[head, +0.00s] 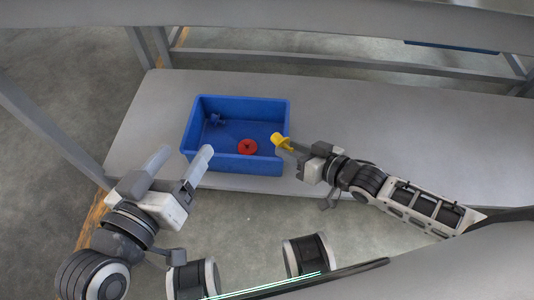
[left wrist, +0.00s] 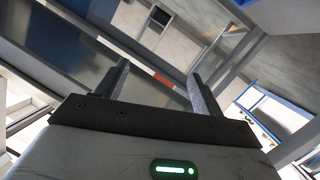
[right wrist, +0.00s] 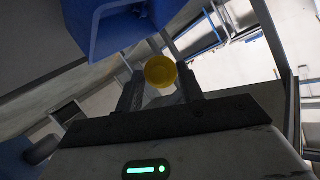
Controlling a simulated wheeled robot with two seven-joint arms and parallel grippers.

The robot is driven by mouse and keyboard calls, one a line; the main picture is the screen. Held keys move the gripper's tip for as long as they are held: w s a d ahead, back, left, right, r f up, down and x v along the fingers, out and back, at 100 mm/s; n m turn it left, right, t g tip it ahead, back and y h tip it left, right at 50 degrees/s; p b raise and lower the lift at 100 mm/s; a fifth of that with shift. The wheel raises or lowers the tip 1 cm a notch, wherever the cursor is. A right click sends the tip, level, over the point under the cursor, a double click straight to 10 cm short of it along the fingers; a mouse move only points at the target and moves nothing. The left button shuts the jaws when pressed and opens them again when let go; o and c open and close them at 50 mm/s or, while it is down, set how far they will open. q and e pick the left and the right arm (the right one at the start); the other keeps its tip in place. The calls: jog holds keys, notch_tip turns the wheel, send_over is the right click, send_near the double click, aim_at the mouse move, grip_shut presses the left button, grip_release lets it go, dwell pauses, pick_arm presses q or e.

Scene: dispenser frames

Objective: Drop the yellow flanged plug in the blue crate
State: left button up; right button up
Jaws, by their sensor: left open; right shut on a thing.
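The yellow flanged plug (head: 281,141) is held in my right gripper (head: 290,146), just beside the right wall of the blue crate. The right wrist view shows the plug's round yellow end (right wrist: 160,71) between the two fingers of that gripper (right wrist: 160,84). The blue crate (head: 235,166) stands on the grey shelf, and part of it shows in the right wrist view (right wrist: 110,30). My left gripper (head: 182,160) is open and empty at the crate's front left. Its spread fingers also show in the left wrist view (left wrist: 158,85).
Inside the crate lie a red round piece (head: 247,147) and a small blue piece (head: 215,120). The grey shelf (head: 390,130) is clear to the right of the crate. Grey frame posts (head: 45,130) stand at the left, and a beam (head: 330,61) runs behind.

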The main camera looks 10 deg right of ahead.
jog(key=b, duration=0.3)
send_over(271, 158)
jog(key=s+d, duration=0.1)
jog(key=s, duration=0.1)
notch_tip(271, 158, down, 5)
jog(key=f+b, duration=0.1)
jog(key=w+f+b, duration=0.1)
jog(key=f, duration=0.1)
jog(key=w+a+f+b, duration=0.1)
jog(key=shift+f, duration=0.55)
jog(key=shift+r, duration=0.1)
pick_arm(q)
notch_tip(271, 158, up, 7)
jog(key=w+m+t+h, duration=0.2)
jog(key=m+t+h, duration=0.1)
jog(key=t, duration=0.2)
jog(key=shift+w, duration=0.2)
jog(key=shift+r+h, duration=0.1)
jog(key=shift+h, duration=0.2)
pick_arm(e)
jog(key=shift+f+b, duration=0.35)
pick_arm(q)
jog(key=shift+r+m, duration=0.5)
pick_arm(e)
jog(key=o, duration=0.7)
jog(key=shift+s+f, duration=0.1)
